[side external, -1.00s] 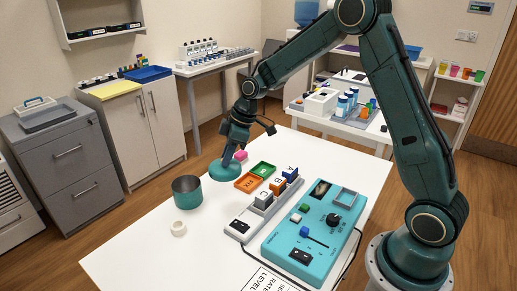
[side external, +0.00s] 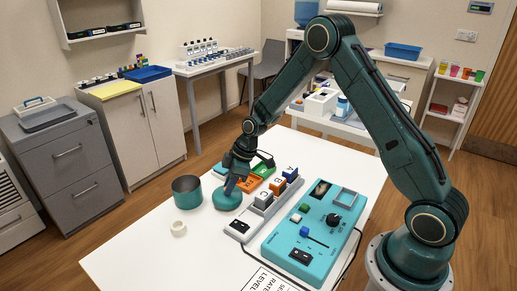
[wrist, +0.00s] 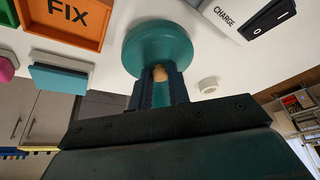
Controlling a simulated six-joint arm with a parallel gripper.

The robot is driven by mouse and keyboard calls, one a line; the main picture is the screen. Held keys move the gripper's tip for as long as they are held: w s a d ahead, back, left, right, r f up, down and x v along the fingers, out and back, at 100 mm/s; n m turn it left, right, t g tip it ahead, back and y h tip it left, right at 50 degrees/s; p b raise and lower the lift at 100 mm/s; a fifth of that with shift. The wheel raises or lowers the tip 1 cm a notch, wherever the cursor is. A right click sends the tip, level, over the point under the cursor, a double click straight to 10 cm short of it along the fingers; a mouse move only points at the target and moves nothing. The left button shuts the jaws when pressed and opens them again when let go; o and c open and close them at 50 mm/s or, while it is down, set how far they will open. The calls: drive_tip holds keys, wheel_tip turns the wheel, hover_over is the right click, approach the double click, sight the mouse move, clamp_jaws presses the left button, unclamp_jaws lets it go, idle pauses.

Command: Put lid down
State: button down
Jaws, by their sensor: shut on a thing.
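The lid is a round teal disc (side external: 227,200) with a wooden knob (wrist: 159,74). My gripper (side external: 231,186) is shut on the knob from above; in the wrist view the two dark fingers (wrist: 158,92) stand on either side of it. The lid (wrist: 158,45) is level, just right of an open teal pot (side external: 187,193), and apart from it. It is at or very near the white table top; I cannot tell whether it touches. The pot does not show in the wrist view.
A white ring (side external: 178,229) lies in front of the pot. Right of the lid are a switch strip (side external: 240,226) and a blue control panel (side external: 318,228). Orange and green trays (side external: 262,170) and a teal block (wrist: 58,78) lie behind. The table's front left is clear.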

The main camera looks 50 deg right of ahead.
drive_tip(key=shift+f, duration=1.5)
drive_tip(key=shift+f, duration=0.1)
drive_tip(key=c, duration=1.3)
unclamp_jaws()
drive_tip(key=shift+v, duration=6.1)
